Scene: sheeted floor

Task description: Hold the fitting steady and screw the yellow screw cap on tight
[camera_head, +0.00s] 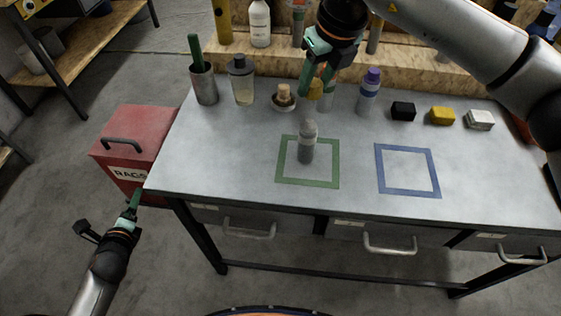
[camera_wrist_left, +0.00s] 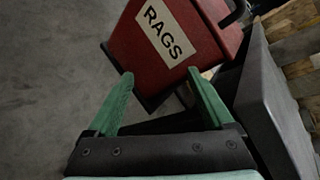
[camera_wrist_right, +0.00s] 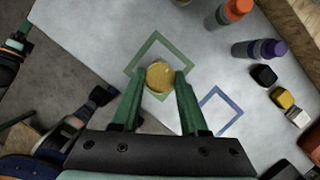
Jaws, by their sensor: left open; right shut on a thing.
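The yellow screw cap (camera_head: 316,90) is between the fingers of my right gripper (camera_head: 314,91), above the back of the bench; it shows as a round yellow disc in the right wrist view (camera_wrist_right: 160,77). My right gripper is shut on it. The grey fitting (camera_head: 307,143) stands upright inside the green square outline (camera_head: 282,180) on the bench, apart from the cap. In the right wrist view the cap and fingers hide the fitting. My left gripper (camera_head: 132,203) is open and empty, off the bench's left side; its spread fingers show in the left wrist view (camera_wrist_left: 160,78).
The bench (camera_head: 240,165) has a blue square outline (camera_head: 437,180) at right. A brush cup (camera_head: 204,85), bottle (camera_head: 242,82), small bowl (camera_head: 284,104), purple-capped bottle (camera_head: 367,92) and several small blocks (camera_head: 442,116) line its back. A red RAGS bin (camera_head: 130,150) stands left.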

